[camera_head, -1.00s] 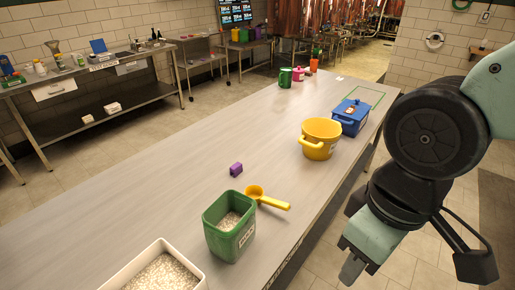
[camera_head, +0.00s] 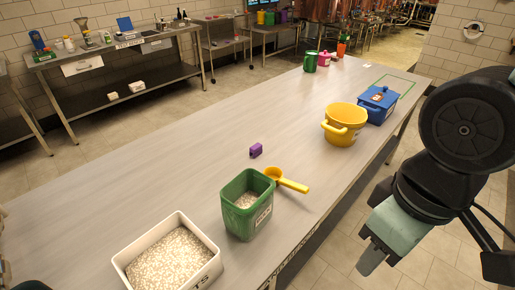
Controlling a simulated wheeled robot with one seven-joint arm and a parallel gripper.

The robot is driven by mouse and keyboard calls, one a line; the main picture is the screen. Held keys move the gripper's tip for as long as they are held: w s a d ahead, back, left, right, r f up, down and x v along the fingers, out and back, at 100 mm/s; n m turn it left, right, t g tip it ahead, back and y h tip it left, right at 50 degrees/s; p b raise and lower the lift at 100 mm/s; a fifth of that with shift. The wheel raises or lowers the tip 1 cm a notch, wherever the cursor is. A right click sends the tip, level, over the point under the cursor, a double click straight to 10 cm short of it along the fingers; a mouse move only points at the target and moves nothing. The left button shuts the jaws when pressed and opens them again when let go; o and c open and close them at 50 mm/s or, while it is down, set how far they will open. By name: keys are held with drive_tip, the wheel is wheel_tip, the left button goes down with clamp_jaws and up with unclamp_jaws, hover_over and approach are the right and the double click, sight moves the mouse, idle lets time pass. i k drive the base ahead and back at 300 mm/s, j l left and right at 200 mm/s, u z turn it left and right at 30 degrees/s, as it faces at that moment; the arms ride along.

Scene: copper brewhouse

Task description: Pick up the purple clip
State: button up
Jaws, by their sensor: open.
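The purple clip (camera_head: 256,150) is a small block lying on the grey table (camera_head: 180,155), just behind the yellow scoop. Nothing touches it. My gripper (camera_head: 372,262) is at the lower right, beyond the table's right edge and well apart from the clip. It is open; only part of its fingers shows, and nothing is seen in it.
The yellow scoop (camera_head: 290,183) lies beside a green bin (camera_head: 240,217). A white tub of grain (camera_head: 207,275) stands at the front. A yellow pot (camera_head: 345,125) and blue box (camera_head: 378,104) stand farther back. The table left of the clip is clear.

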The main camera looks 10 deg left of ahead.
sight(256, 150)
drive_tip(key=i+l+u, duration=0.1)
drive_tip(key=u, duration=1.15)
drive_tip(key=l+u, duration=1.2)
drive_tip(key=l, duration=0.15)
drive_tip(key=k+l, duration=0.1)
drive_tip(key=l, duration=0.3)
drive_tip(key=k+l+u, duration=0.1)
drive_tip(key=l, duration=0.3)
drive_tip(key=k+l, duration=0.1)
drive_tip(key=l, duration=0.3)
